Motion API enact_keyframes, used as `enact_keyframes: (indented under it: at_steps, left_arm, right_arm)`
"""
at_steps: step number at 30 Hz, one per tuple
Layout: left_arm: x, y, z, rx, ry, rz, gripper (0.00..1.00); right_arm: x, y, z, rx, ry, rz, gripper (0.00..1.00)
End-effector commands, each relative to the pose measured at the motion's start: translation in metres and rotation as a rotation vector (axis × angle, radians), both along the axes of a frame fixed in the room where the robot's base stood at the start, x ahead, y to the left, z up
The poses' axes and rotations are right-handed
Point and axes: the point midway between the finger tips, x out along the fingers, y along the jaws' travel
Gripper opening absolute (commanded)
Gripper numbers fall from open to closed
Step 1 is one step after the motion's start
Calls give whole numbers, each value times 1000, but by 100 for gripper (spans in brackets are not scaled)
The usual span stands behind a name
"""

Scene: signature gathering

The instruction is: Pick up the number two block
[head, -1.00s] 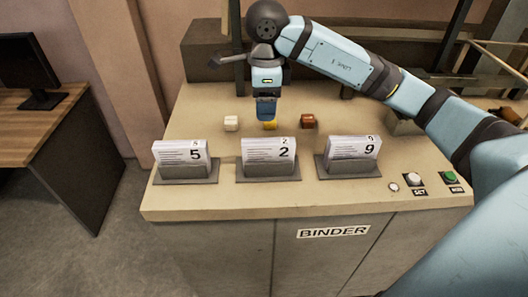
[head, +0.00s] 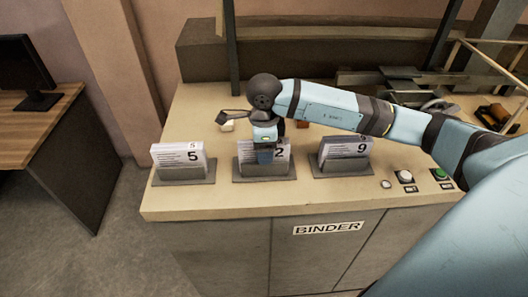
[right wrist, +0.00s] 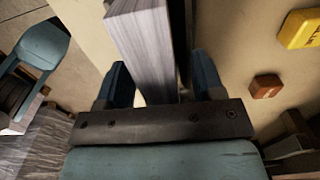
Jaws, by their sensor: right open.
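The number two block (head: 249,153) is a white printed stack marked 2. It stands upright in the middle grey holder (head: 251,176) on the binder counter, partly hidden by my gripper in the head view. My right gripper (head: 265,157) is open and points down at this stack. In the right wrist view, the pale edge of a thick stack (right wrist: 147,50) lies between the two blue fingers of the right gripper (right wrist: 160,82), with a finger on each side. My left gripper is not in the head view.
Similar stacks marked 5 (head: 180,158) and 9 (head: 345,152) stand in holders to either side. A white cube (head: 227,126) and brown cube (head: 302,124) lie behind; a yellow block (right wrist: 302,28) shows in the wrist view. Buttons (head: 404,176) sit at the counter's front right.

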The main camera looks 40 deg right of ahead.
Motion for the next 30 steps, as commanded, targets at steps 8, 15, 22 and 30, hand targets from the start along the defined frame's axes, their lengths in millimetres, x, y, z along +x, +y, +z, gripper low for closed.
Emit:
enact_keyframes:
  at_steps: [8, 15, 22, 30]
  left_arm:
    - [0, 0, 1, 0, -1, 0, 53]
    - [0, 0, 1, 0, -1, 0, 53]
    - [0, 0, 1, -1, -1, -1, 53]
    - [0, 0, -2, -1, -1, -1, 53]
  right_arm:
    - [0, 0, -4, -1, -1, 0, 62]
    - [0, 0, -4, -1, -1, 0, 9]
    - [0, 0, -4, 0, -2, 0, 1]
    - [1, 0, 9, 0, -4, 0, 1]
